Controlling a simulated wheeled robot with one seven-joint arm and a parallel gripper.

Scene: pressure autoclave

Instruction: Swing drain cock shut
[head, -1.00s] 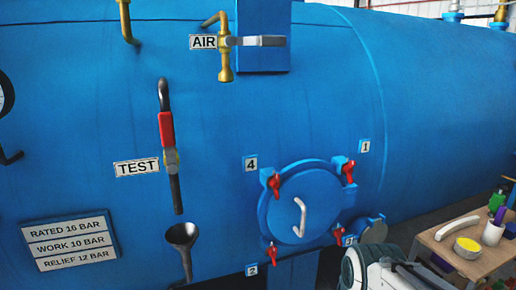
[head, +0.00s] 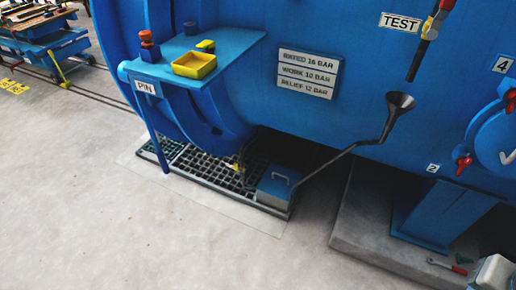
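A small yellow, brass-like fitting (head: 238,168) sits low under the blue vessel, over the floor grating, and looks like the drain cock. It is too small and dark to tell how its lever is turned. My gripper is not in view. Only a pale grey piece, probably part of my arm (head: 494,273), shows at the bottom right corner, far from the fitting.
A blue shelf (head: 225,45) with a yellow tray (head: 194,66) overhangs left of the fitting. A funnel (head: 400,101) with a bent pipe runs down to a grey-blue box (head: 275,187) on the grating (head: 210,172). A concrete plinth (head: 360,225) stands right. The floor in front is clear.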

